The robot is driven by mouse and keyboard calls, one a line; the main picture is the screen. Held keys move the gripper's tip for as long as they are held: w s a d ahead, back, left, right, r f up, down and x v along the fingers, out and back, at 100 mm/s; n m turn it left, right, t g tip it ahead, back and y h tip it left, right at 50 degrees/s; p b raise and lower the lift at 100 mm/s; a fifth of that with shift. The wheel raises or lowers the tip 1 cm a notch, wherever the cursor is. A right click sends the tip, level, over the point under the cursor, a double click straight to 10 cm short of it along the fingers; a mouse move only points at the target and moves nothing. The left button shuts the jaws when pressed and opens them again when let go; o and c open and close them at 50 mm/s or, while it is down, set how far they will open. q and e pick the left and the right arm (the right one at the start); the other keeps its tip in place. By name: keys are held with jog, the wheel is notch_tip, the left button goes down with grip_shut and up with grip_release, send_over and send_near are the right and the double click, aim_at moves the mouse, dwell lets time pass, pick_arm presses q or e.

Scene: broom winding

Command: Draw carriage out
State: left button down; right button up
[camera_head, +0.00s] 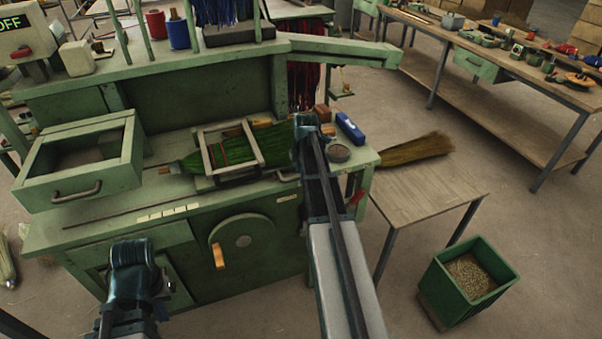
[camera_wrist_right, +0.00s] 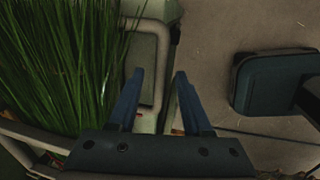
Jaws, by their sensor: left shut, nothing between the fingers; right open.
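A frame-like carriage (camera_head: 207,158) stands on the green machine's bench top, with green broom bristles (camera_head: 232,150) lying in it, bound with red. My right gripper (camera_head: 306,122) is just right of the frame, by the bristle ends, and hides part of them. In the right wrist view my right gripper (camera_wrist_right: 158,100) is open with nothing held. The bristles (camera_wrist_right: 60,65) lie left of its fingers, and a pale green machine part shows behind them. My left gripper (camera_head: 131,252) is shut and empty, low in front of the machine's front panel.
An open drawer-like box (camera_head: 80,187) with a handle sticks out at the left. A wheel with an orange handle (camera_head: 218,256) is on the front. A blue block (camera_head: 350,128) sits right of my right gripper. A side table (camera_head: 430,190) and green bin (camera_head: 468,278) stand right.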

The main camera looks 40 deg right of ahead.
pick_arm(q)
notch_tip(320, 180, up, 14)
jog(key=p, duration=1.3)
jog(key=shift+f, duration=0.2)
pick_arm(e)
notch_tip(320, 180, up, 14)
jog(key=s, duration=0.2)
jog(key=shift+s+a+f, duration=0.2)
jog(key=shift+a, duration=0.15)
jog(key=s+a+f+m+g+b, duration=0.1)
jog(key=s+a+f+m, duration=0.1)
jog(key=a, duration=1)
jog(key=s+a+f+m+b, duration=0.2)
jog(key=a+m, duration=0.1)
jog(key=a, duration=0.9)
pick_arm(q)
notch_tip(320, 180, down, 6)
jog(key=shift+b, duration=1.25)
pick_arm(e)
jog(key=s+a+f+m, duration=0.1)
jog(key=s+a+m, duration=0.2)
jog(key=s+a, duration=0.3)
jog(key=s+a+f+m+g, duration=0.1)
jog(key=s+a+m, duration=0.2)
jog(key=s+a, duration=0.4)
jog(key=a, duration=0.5)
jog(key=shift+s+h, duration=0.3)
